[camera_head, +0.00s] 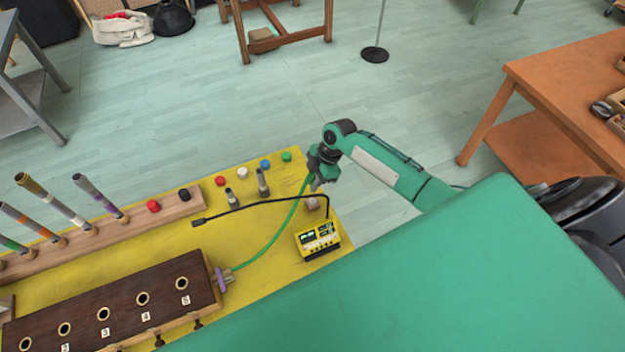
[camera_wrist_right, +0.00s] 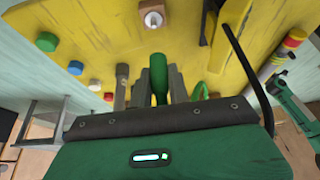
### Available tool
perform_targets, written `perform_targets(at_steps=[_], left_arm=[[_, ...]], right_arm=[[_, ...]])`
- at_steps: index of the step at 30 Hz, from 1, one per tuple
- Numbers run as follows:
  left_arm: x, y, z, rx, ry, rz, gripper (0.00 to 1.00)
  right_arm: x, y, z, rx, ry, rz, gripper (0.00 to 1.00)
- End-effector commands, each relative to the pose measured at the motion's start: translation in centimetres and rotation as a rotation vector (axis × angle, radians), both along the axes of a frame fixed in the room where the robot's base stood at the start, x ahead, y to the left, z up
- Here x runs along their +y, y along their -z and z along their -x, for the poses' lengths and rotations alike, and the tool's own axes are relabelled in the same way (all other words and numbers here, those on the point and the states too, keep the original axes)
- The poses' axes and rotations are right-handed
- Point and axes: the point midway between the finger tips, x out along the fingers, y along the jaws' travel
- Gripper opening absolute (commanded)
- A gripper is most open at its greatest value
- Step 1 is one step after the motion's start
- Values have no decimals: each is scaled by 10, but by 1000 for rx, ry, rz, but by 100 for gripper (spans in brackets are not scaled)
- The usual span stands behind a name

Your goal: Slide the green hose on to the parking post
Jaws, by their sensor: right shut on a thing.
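The green hose (camera_head: 272,240) runs from the end of the dark wooden box in a curve across the yellow table to my right gripper. My right gripper (camera_head: 317,184) is shut on the hose near its free end, over the table's right edge. In the right wrist view, the green hose end (camera_wrist_right: 158,76) stands between the fingers. A short pale peg, which looks like the parking post (camera_head: 312,203), stands just below the gripper in the head view. Its pale round top also shows in the wrist view (camera_wrist_right: 152,16), apart from the hose end. My left gripper is not in view.
A yellow meter (camera_head: 318,238) with a black gooseneck arcs beside the gripper. Two grey posts (camera_head: 262,182) and coloured knobs (camera_head: 287,156) line the yellow table's (camera_head: 290,205) back edge. The wooden box (camera_head: 120,300) with numbered holes stands front left. Open floor lies behind.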

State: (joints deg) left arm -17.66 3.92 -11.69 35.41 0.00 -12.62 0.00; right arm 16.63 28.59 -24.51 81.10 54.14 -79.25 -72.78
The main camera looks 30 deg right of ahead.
Motion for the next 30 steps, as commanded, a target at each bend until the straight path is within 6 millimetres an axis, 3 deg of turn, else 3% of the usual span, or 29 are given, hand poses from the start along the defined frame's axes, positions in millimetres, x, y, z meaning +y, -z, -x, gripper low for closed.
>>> perform_targets(at_steps=[5, 10, 15, 24, 30], left_arm=[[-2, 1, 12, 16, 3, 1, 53], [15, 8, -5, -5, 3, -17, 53], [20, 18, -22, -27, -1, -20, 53], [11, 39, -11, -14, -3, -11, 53], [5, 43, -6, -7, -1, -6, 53]], right_arm=[[0, 0, 0, -1, 0, -4, 0], [1, 10, 0, -1, 0, -3, 0], [0, 25, 0, 0, 1, -3, 0], [1, 52, 0, -1, 1, -3, 0], [1, 58, -1, -1, 0, -3, 0]])
